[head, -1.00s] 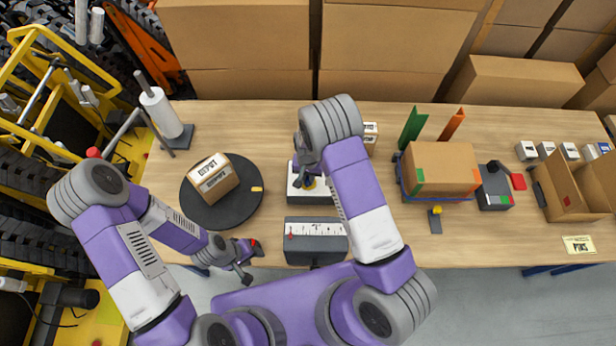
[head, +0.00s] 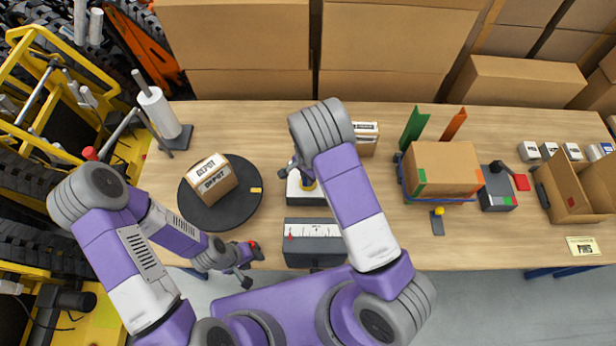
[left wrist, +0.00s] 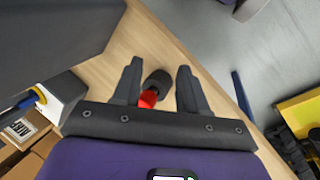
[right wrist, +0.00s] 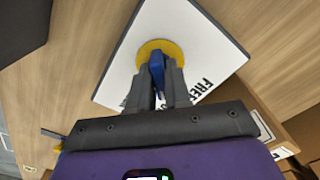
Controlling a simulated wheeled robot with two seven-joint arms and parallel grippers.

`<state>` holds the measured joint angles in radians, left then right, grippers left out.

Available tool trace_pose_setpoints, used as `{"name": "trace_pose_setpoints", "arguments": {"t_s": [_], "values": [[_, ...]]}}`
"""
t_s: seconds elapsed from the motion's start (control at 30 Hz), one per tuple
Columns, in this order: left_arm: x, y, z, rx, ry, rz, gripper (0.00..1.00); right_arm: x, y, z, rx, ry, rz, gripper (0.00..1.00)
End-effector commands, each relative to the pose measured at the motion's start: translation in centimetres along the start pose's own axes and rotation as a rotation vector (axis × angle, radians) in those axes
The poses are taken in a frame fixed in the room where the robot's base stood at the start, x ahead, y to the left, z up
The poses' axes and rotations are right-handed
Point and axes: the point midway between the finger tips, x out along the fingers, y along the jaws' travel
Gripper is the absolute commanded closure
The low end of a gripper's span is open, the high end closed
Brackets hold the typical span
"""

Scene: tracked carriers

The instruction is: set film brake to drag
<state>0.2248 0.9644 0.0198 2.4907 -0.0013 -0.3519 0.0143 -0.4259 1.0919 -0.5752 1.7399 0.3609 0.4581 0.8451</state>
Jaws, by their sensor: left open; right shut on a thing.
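The brake looks to be a white-topped box (head: 294,193) on the table, right of the turntable. In the right wrist view its white plate (right wrist: 128,62) carries a round yellow hub (right wrist: 148,48), a blue lever (right wrist: 157,68) and lettering, partly hidden, that seems to begin "FREE". My right gripper (right wrist: 158,80) is shut on the blue lever, from above. In the head view my right arm partly covers the box. My left gripper (left wrist: 155,82) is open, with a black and red knob (left wrist: 155,86) between or just beyond its fingers, near the table's front edge.
A carton (head: 213,180) stands on the black turntable (head: 233,212). A white film roll (head: 160,112) stands behind it. A grey scale-marked box (head: 315,247) lies in front of the brake. A strapped carton (head: 440,166) and an open carton (head: 567,196) are to the right.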

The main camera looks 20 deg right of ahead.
Motion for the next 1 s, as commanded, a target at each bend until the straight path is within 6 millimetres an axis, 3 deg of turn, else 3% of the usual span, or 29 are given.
{"name": "trace_pose_setpoints", "arguments": {"t_s": [0.47,0.5,0.6,0.87,1.0], "values": [[0.00,0.00,0.00,0.000,0.000,0.000,0.57,-0.06,-0.06,-0.01,0.015,0.000,-0.001,1.00],[0.01,0.00,0.00,0.000,0.000,0.000,0.57,-0.06,-0.06,-0.01,0.015,0.000,-0.001,0.78],[0.01,0.00,0.00,0.000,0.000,0.000,0.57,-0.06,-0.05,-0.01,0.015,0.000,-0.001,0.62],[0.01,0.00,0.00,0.000,0.000,0.000,0.57,-0.05,-0.03,-0.01,0.014,0.000,-0.001,0.62],[0.02,-0.01,0.00,0.000,0.000,0.000,0.57,-1.02,-0.10,-0.04,0.014,0.002,-0.003,0.62]]}}
